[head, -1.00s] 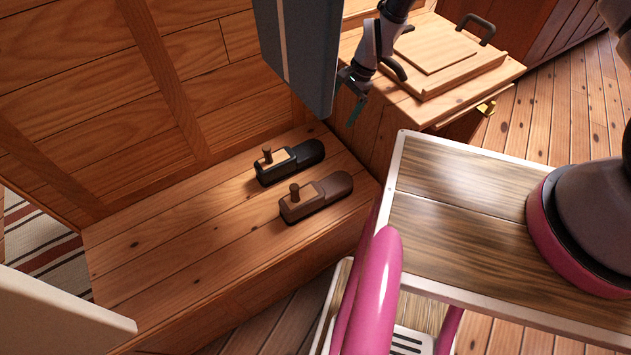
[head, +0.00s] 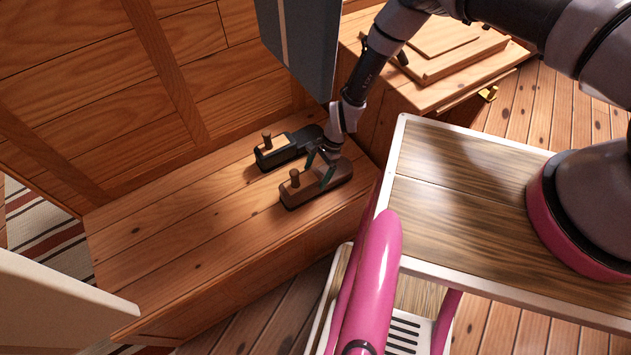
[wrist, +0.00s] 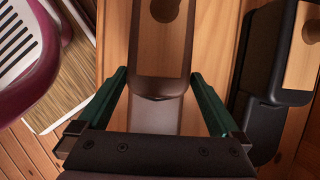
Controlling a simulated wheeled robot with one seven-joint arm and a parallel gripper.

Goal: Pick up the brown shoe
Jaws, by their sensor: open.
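The brown shoe (head: 295,195), with a peg-like knob on its front, lies on the wooden bench (head: 190,235). My open gripper (head: 320,172) is over its rear part, pointing down. In the wrist view, my gripper (wrist: 160,78) has one green finger on each side of the brown shoe (wrist: 161,87). Gaps show between the fingers and the shoe's sides. The jaws are not closed on it. Whether the fingertips are level with the shoe or above it is hard to tell.
A black shoe (head: 278,151) of similar shape lies close beside the brown one, on the wall side. A grey hanging panel (head: 297,50) and a wooden cabinet (head: 440,92) stand behind. The bench's left part is clear.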

